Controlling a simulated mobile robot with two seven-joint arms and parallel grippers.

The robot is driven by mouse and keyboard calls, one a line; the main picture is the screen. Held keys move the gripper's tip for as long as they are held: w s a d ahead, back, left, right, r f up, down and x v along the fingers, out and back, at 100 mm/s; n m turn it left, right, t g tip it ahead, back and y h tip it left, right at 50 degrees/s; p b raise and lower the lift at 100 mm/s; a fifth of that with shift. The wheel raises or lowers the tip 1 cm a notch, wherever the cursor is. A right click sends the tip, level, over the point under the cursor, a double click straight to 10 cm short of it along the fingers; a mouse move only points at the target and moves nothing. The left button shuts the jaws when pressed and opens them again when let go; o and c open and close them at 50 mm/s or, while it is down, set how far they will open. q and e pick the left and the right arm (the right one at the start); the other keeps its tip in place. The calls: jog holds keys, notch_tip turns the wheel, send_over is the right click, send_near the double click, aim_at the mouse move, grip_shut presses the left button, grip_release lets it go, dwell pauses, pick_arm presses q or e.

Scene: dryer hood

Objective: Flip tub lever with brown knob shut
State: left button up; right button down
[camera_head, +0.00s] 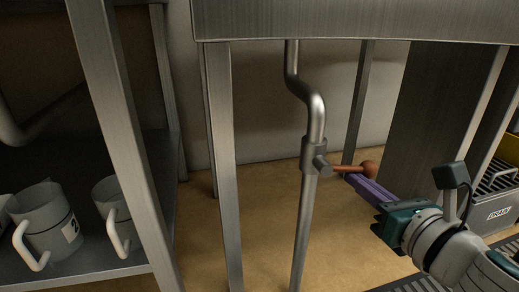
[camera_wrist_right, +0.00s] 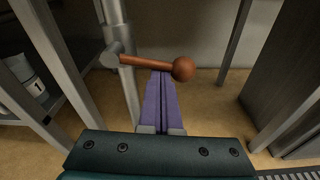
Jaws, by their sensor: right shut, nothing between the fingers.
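The lever (camera_head: 347,168) is a reddish-brown rod ending in a round brown knob (camera_head: 370,167). It sticks out roughly level to the right from a grey valve body (camera_head: 315,156) on the vertical metal drain pipe (camera_head: 303,225), about square to the pipe. My right gripper (camera_head: 351,180) has purple fingers, shut and empty. In the right wrist view its fingertips (camera_wrist_right: 162,76) meet the lever rod (camera_wrist_right: 146,62) in the picture, just left of the knob (camera_wrist_right: 183,69); whether they touch cannot be told. My left gripper is out of view.
The steel tub (camera_head: 350,20) is overhead, with metal legs (camera_head: 224,170) left of and behind the pipe. Grey mugs (camera_head: 48,222) stand on a shelf at the left. A crate marked "DRAIN" (camera_head: 497,213) is at the right. Tan floor around the pipe is clear.

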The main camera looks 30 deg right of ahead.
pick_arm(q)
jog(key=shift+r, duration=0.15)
pick_arm(e)
jog(key=shift+d+r, duration=0.1)
jog(key=shift+r, duration=0.3)
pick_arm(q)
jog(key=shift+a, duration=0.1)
pick_arm(e)
jog(key=shift+r, duration=0.1)
